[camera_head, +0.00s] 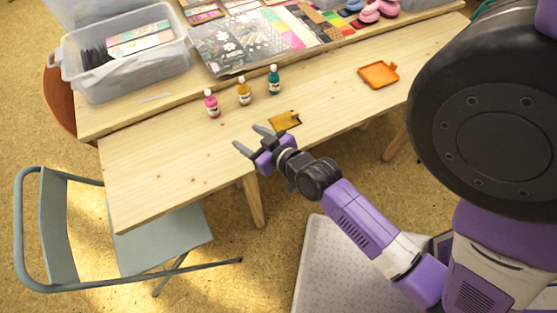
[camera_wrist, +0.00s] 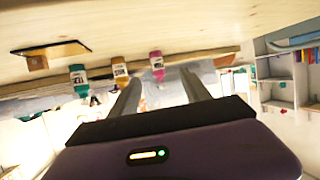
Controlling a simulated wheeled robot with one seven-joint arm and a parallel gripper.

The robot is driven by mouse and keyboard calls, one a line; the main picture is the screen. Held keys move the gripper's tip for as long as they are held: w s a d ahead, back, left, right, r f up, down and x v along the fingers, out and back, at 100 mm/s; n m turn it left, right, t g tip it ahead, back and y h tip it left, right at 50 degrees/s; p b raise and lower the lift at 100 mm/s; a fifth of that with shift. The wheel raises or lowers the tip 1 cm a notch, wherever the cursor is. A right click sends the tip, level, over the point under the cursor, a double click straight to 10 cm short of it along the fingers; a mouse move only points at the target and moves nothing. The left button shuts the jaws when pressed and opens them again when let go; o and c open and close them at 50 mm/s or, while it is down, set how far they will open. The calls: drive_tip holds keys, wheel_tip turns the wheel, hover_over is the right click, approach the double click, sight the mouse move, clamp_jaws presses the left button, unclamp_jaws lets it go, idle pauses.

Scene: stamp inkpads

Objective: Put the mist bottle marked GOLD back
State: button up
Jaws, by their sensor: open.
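Three small bottles stand upright in a row on the wooden table: a pink one (camera_head: 211,105), a yellow-gold one (camera_head: 244,92) and a teal one (camera_head: 274,80). Their labels are too small to read surely; by colour the middle one fits GOLD. In the wrist view, which looks upside down, the gold bottle (camera_wrist: 120,73) sits between the teal bottle (camera_wrist: 78,81) and the pink bottle (camera_wrist: 157,66). My gripper (camera_head: 252,140) is open and empty at the table's front edge, apart from all three bottles. Its two fingers (camera_wrist: 162,92) also show in the wrist view.
A dark-edged gold pad (camera_head: 285,122) lies right of my gripper near the front edge. An orange tray (camera_head: 379,75) lies farther right. Behind stand a clear bin (camera_head: 125,78) and a patterned sheet (camera_head: 238,45). A grey-blue chair (camera_head: 160,240) stands at the front left.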

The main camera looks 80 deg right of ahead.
drive_tip(key=s+a+r+n+t+y, duration=0.1)
drive_tip(key=s+a+r+n+y, duration=0.1)
drive_tip(key=s+a+r, duration=0.2)
drive_tip(key=s+a+r+n+t+y, duration=0.1)
drive_tip(key=s+a+r, duration=0.3)
drive_tip(key=a, duration=0.6)
drive_tip(key=s+a+r+n+t+y, duration=0.1)
drive_tip(key=s+a+r+n+y, duration=0.2)
drive_tip(key=a, duration=0.4)
drive_tip(key=shift+s+a+r+y, duration=0.3)
drive_tip(key=shift+s+r+y, duration=0.3)
drive_tip(key=shift+s+r, duration=0.4)
